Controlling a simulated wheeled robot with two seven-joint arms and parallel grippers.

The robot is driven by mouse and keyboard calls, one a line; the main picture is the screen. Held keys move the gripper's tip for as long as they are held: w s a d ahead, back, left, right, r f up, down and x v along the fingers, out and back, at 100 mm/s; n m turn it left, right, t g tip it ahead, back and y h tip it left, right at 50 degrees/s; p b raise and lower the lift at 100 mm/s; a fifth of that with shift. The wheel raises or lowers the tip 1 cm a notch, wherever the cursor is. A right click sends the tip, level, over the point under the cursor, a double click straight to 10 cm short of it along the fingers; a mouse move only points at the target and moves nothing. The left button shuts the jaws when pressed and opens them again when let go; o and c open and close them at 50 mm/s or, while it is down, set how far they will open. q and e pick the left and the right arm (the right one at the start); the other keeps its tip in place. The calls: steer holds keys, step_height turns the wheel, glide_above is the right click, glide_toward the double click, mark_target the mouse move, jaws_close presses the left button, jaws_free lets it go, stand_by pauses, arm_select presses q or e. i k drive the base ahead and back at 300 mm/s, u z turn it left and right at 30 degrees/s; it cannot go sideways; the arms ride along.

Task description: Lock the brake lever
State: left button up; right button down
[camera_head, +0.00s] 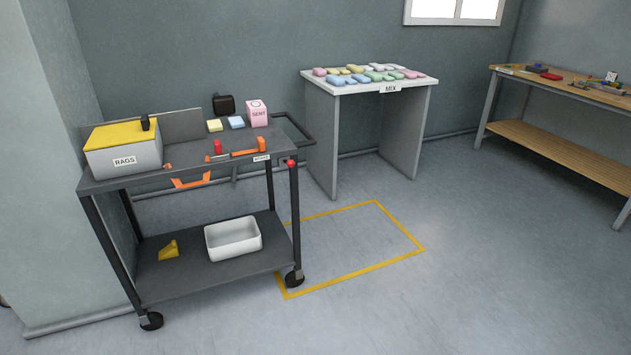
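A grey two-shelf cart (214,278) stands on casters at the left. A red knob (291,163), which looks like the end of the brake lever, is at the cart's front right corner, near the top of the leg. A small white label (261,158) is on the top edge beside it; its text is too small to read surely. Whether the lever is locked cannot be told. The front right caster (294,278) rests on the floor by the yellow outline. Neither of my grippers is in view.
The cart top holds a RAGS box (124,161), a pink box (256,114) and small tools. A white bin (232,239) and a yellow wedge (168,250) sit below. The yellow floor rectangle (400,264) is empty. A MIX table (337,88) and workbench (560,153) stand behind.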

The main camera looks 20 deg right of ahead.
mark_target(291, 163)
steer(key=u, duration=0.05)
steer(key=k, duration=0.25)
steer(key=z, duration=0.85)
steer(key=i, duration=1.75)
steer(key=u, duration=1.15)
steer(key=i, duration=0.65)
steer(key=u, duration=0.1)
